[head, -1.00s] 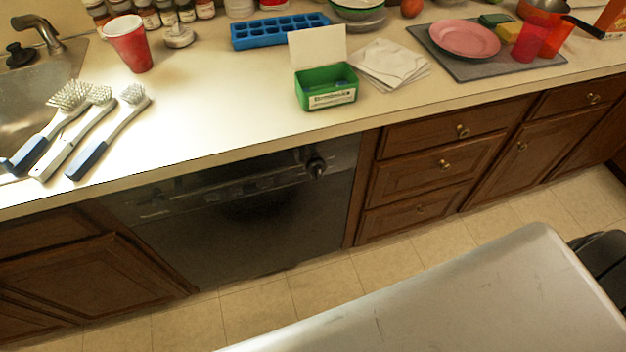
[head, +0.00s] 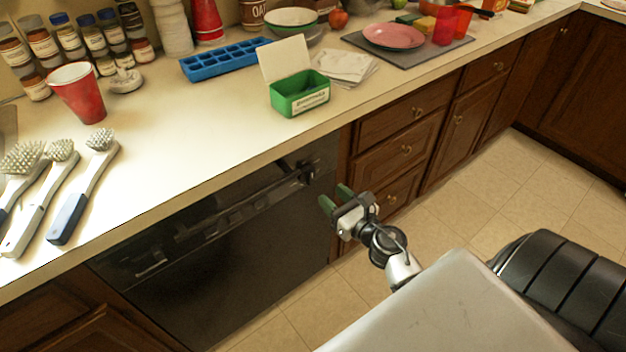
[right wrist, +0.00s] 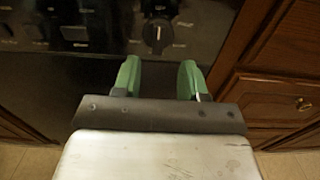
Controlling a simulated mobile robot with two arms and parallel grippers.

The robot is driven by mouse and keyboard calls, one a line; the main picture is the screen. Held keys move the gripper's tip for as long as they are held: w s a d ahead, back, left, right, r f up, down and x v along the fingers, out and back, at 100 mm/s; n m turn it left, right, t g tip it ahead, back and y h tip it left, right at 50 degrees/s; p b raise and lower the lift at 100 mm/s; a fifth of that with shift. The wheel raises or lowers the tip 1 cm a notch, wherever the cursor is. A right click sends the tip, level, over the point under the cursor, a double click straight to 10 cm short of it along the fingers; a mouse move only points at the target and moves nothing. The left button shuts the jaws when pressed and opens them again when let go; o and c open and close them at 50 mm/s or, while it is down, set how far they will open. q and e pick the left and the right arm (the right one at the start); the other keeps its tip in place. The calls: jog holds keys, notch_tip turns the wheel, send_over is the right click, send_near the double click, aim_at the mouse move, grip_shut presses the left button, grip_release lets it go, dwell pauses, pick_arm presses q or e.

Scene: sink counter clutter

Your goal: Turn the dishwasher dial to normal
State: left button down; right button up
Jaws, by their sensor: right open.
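The black dishwasher (head: 235,250) is set under the counter, with its control panel along the top. Its round dial (head: 308,172) is at the panel's right end. In the right wrist view the dial (right wrist: 158,34) shows a pale pointer line that looks near vertical; its labels are too small to read. My right gripper (head: 335,197) has green fingers and is open and empty, in front of the dishwasher and a little below and right of the dial. In the right wrist view the gripper (right wrist: 160,78) has its fingertips just below the dial, apart from it. My left gripper is not in view.
Wooden drawers (head: 405,150) with knobs stand right of the dishwasher. On the counter (head: 190,135) are a green box (head: 300,100), a blue ice tray (head: 225,60), a red cup (head: 78,95) and brushes (head: 85,190). The tiled floor (head: 480,190) is open.

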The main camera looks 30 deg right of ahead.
aim_at(312, 178)
jog(key=w, duration=0.7)
jog(key=shift+w+a+p, duration=0.1)
jog(key=shift+a+p, duration=0.3)
grip_shut()
